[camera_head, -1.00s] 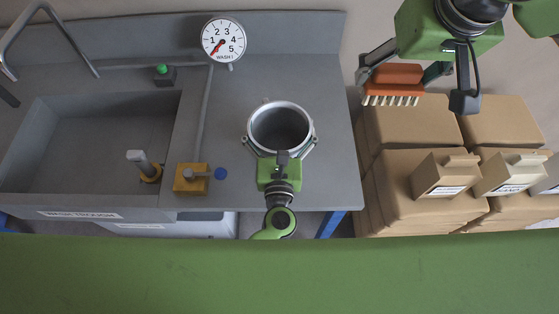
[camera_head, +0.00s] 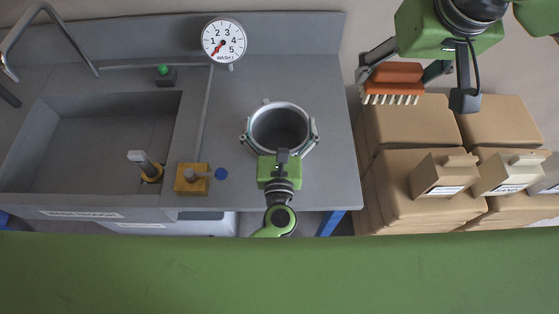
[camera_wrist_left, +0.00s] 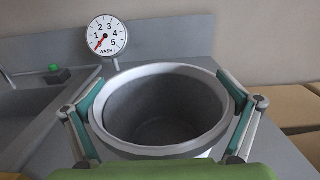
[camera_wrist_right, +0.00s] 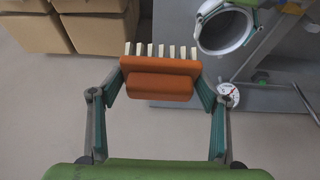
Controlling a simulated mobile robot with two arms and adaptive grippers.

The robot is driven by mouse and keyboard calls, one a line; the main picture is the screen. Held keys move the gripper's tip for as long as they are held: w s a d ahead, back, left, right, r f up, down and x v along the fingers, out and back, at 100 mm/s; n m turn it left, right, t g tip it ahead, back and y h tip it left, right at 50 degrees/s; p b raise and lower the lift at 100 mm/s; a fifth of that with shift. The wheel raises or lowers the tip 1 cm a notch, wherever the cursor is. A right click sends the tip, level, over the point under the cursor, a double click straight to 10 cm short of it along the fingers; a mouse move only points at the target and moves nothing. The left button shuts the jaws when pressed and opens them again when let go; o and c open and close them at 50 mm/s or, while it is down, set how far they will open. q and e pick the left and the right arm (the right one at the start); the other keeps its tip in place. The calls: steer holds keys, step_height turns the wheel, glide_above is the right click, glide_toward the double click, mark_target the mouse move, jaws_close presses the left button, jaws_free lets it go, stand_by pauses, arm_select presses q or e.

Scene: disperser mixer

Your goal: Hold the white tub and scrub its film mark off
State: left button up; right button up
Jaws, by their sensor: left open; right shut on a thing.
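The white tub (camera_head: 279,107) stands upright on the grey bench, its round mouth up and its inside grey. My left gripper (camera_head: 279,135) is open, with its fingers on either side of the tub; in the left wrist view the tub's rim (camera_wrist_left: 165,70) lies between the two fingers. No film mark shows on the parts of the tub in sight. My right gripper (camera_head: 405,75) is shut on an orange scrubbing brush (camera_head: 397,73) with pale bristles, held in the air right of the bench. The brush (camera_wrist_right: 160,78) also shows between the fingers in the right wrist view.
A wash trough (camera_head: 100,140) with a tap is at left. Brown boxes (camera_head: 412,125) are stacked at right.

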arm_select(q)
steer(key=s, duration=1.2)
steer(key=shift+s, duration=0.1)
arm_select(e)
steer(key=shift+f, duration=0.1)
steer(key=shift+f+b, duration=0.6)
steer(key=shift+b, duration=0.15)
arm_select(q)
steer(key=s, duration=0.5)
steer(key=shift+s+a, duration=0.1)
steer(key=shift+s, duration=0.3)
steer(key=shift+s, duration=0.1)
arm_select(e)
steer(key=shift+s, duration=0.1)
